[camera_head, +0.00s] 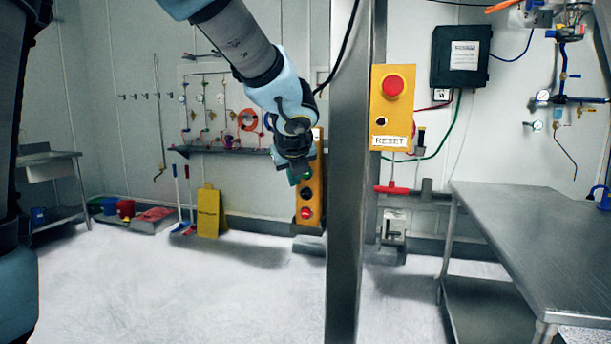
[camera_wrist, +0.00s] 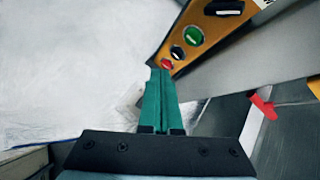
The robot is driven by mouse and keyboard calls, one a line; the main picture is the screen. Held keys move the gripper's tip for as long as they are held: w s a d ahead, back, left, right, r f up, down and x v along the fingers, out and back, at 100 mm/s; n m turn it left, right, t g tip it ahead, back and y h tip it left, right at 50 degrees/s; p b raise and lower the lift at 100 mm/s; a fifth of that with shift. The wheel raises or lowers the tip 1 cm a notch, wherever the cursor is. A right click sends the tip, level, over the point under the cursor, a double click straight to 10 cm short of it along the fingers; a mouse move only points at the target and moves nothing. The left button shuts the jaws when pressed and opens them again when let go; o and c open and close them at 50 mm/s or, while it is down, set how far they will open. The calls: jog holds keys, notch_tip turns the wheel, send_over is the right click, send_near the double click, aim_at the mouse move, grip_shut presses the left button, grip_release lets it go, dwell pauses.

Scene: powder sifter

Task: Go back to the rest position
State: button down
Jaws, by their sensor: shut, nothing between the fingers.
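My gripper (camera_wrist: 160,80) is shut and empty, its green fingers pressed together in the wrist view. In the head view my gripper (camera_head: 303,175) is in front of the upper part of an orange control panel (camera_head: 309,195), and hides some of it. The panel also shows in the wrist view (camera_wrist: 207,28) with a black switch, a green button (camera_wrist: 193,37), another dark knob and a red button (camera_wrist: 167,64). The fingertips appear close to the red button there, but I cannot tell whether they touch anything.
A steel post (camera_head: 347,200) stands just right of my gripper. A yellow box with a red button and a RESET label (camera_head: 390,142) is mounted beside it. A steel table (camera_head: 545,225) is at the right. A yellow floor sign (camera_head: 208,212) stands at the back wall. The floor at left is open.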

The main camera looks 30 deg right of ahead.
dwell(0.7)
jog(key=a+f+n+g+y, duration=0.2)
jog(key=a+f+n, duration=0.4)
jog(key=a+n, duration=0.4)
jog(key=a+f+n+g+y, duration=0.15)
jog(key=a+f+n, duration=0.45)
jog(key=a, duration=0.6)
jog(key=s+a+f+n+g, duration=0.1)
jog(key=s+a+f+n, duration=0.2)
jog(key=a+n, duration=0.3)
jog(key=s+a+f+n+g, duration=0.2)
jog(key=s+a+n, duration=0.4)
jog(key=n, duration=0.7)
jog(key=shift+a+f+n, duration=0.4)
jog(key=shift+a+f, duration=0.15)
jog(key=shift+a, duration=0.1)
jog(key=shift+s+g, duration=0.1)
jog(key=shift+g, duration=0.15)
